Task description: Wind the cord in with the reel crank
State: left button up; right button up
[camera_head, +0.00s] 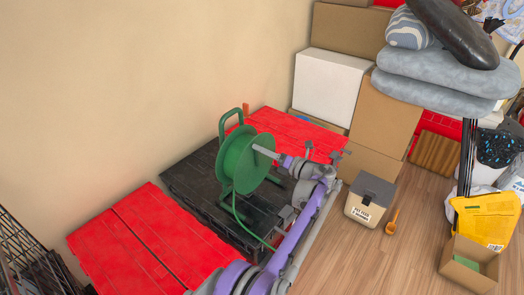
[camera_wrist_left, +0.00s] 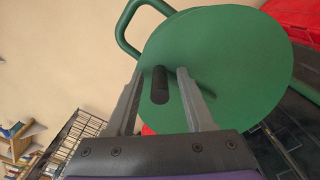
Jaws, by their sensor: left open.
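The green reel (camera_head: 245,160) stands on a black pallet, with its tube handle (camera_head: 228,122) above the drum. The green cord (camera_head: 241,217) runs from under the reel towards the lower right and passes behind my arm. My left gripper (camera_head: 264,152) reaches in to the reel's face from the right. In the left wrist view the black crank knob (camera_wrist_left: 160,88) shows between the two spread fingers of my left gripper (camera_wrist_left: 159,76), with a gap on each side. Behind it is the green reel disc (camera_wrist_left: 225,70). The crank is hidden in the head view. My right gripper is not seen.
Red pallets (camera_head: 150,240) flank the black pallet (camera_head: 190,183). Cardboard boxes (camera_head: 384,112) and a white box (camera_head: 328,85) are stacked behind. A lidded bin (camera_head: 369,200) stands on the wooden floor right of my arm. A wire rack (camera_head: 22,250) is at lower left.

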pick_arm(q)
jog(key=v, duration=1)
jog(key=shift+s+d, duration=0.1)
jog(key=shift+s, duration=0.05)
